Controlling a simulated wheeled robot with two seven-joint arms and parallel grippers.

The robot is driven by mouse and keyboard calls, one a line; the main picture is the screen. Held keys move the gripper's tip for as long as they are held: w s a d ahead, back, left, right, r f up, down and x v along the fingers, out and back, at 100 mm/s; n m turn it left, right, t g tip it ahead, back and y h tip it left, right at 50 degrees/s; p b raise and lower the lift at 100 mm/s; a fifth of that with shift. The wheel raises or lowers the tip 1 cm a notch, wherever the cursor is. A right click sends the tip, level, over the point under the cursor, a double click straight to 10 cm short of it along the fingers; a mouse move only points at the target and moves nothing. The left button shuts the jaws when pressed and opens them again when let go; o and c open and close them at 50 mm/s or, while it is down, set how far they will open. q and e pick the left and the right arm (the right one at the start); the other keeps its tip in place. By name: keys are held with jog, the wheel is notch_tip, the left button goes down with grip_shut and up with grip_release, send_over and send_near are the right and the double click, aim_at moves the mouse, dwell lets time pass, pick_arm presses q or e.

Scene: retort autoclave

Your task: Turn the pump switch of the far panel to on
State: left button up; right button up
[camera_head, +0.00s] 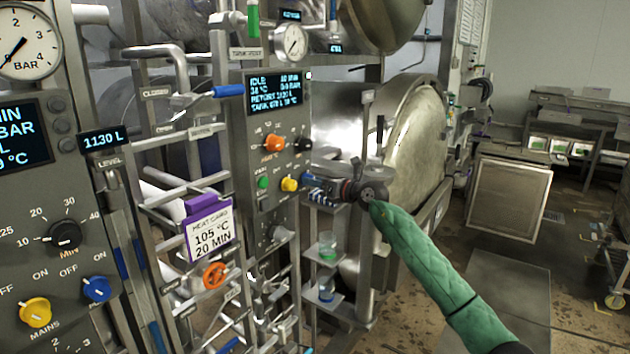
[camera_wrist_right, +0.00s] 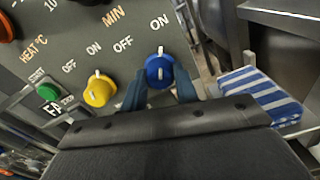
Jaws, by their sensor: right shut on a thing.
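The far panel (camera_head: 292,205) stands in the middle of the head view, with a lit screen and several knobs. My right gripper (camera_head: 315,181) reaches it from the right, at its lower right knob. In the wrist view the right gripper (camera_wrist_right: 160,84) is shut on a blue knob (camera_wrist_right: 159,66), one finger on each side. The knob's white mark points up in the picture, towards the ON label (camera_wrist_right: 159,22); the OFF label (camera_wrist_right: 123,43) is further left. No pump label can be read. My left gripper is out of view.
A yellow knob (camera_wrist_right: 98,90) and a green button (camera_wrist_right: 48,91) sit left of the blue knob. A blue-striped thing (camera_wrist_right: 258,95) lies to its right. The near panel (camera_head: 60,185) and pipes fill the left. A round vessel door (camera_head: 415,140) stands behind my right arm.

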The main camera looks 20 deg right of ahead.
dwell(0.4)
jog(key=o, duration=1)
jog(key=shift+d, duration=0.1)
pick_arm(q)
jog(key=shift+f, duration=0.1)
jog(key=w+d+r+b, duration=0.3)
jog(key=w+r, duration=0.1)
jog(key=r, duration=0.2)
jog(key=shift+b, duration=0.35)
pick_arm(e)
jog(key=shift+v, duration=3.9)
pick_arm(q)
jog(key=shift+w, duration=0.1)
